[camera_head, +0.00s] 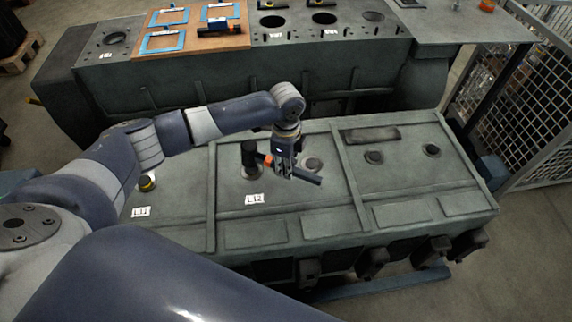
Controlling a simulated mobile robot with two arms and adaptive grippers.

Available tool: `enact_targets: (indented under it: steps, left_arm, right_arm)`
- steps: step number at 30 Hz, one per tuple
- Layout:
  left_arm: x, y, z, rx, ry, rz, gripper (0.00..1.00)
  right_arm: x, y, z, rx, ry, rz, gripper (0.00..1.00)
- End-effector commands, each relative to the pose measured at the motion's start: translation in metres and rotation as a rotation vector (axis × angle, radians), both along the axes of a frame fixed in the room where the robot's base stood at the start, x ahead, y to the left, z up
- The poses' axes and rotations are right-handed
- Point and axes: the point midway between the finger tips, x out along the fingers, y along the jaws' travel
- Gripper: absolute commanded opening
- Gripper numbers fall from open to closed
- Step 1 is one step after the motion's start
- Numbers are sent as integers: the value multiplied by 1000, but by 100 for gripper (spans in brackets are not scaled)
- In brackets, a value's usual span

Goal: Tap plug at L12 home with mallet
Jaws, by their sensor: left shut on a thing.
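My left gripper (286,163) points down over the green engine block (400,188) and is shut on the mallet's handle. The mallet (250,153) has a black head, an orange collar beside the gripper and a dark handle that sticks out to the right. The head stands just above or on the opening behind the L12 label (255,199); I cannot tell whether it touches. The L12 opening's rim (252,174) shows below the head. The plug there is hidden or too small to make out. My right gripper is not in view.
A dark plug with a yellow band (148,183) stands by another label at the left. Openings (374,157) lie to the right on the block. Behind, a second block (250,70) carries a wooden board (210,45) with blue frames. A mesh fence (520,100) stands at the right.

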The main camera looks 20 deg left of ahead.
Motion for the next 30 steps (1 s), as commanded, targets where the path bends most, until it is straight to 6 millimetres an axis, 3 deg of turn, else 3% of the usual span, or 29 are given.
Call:
enact_targets:
  steps: [2, 11, 18, 30]
  left_arm:
    - [1, 0, 11, 0, -1, 0, 0]
    - [1, 0, 9, -2, -2, 1, 0]
    - [1, 5, 22, -90, -3, 3, 0]
    - [2, 2, 24, -100, -4, 1, 0]
  right_arm:
    - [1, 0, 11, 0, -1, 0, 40]
    - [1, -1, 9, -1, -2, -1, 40]
    - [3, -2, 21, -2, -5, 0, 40]
    - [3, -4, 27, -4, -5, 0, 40]
